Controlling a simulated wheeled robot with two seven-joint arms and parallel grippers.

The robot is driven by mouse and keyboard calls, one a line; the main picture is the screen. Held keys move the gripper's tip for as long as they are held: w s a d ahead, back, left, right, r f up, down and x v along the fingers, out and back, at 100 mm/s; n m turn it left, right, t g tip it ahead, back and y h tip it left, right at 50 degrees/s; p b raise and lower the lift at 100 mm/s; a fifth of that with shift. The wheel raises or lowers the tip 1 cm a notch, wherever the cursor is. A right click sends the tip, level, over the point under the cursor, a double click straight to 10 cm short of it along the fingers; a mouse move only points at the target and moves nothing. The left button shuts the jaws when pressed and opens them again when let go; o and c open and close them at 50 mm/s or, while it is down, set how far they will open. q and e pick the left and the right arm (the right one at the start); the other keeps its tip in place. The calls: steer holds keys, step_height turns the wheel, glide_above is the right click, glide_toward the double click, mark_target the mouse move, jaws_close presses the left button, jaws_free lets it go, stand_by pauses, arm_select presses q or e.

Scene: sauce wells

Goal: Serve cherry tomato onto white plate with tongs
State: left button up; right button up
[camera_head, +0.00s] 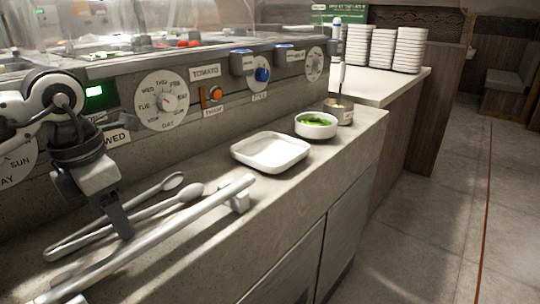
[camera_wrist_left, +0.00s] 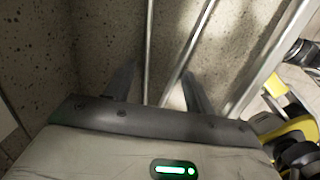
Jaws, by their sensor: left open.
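Metal tongs (camera_head: 150,211) with two spoon-shaped ends lie on the stone counter at the left, their ends pointing toward the plate. My left gripper (camera_head: 121,226) reaches down over their arms. In the left wrist view the open gripper (camera_wrist_left: 158,85) has the two tong arms (camera_wrist_left: 149,45) running between its fingers, apparently without being gripped. The square white plate (camera_head: 270,152) is empty on the counter. Small red pieces (camera_head: 187,43), perhaps cherry tomatoes, show in the wells behind the glass; they are too small to be sure. My right gripper is out of view.
A steel rail (camera_head: 150,247) runs along the counter's front edge, close to the tongs. A white bowl of greens (camera_head: 316,126) and a container (camera_head: 341,110) stand beyond the plate. The panel behind has dials (camera_head: 162,99) and knobs. Plate stacks (camera_head: 383,48) stand farther back.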

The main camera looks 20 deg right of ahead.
arm_select(q)
steer(key=c, duration=0.7)
arm_select(e)
steer(key=shift+s+d+f, duration=0.1)
steer(key=shift+s+f, duration=0.1)
steer(key=shift+f, duration=0.15)
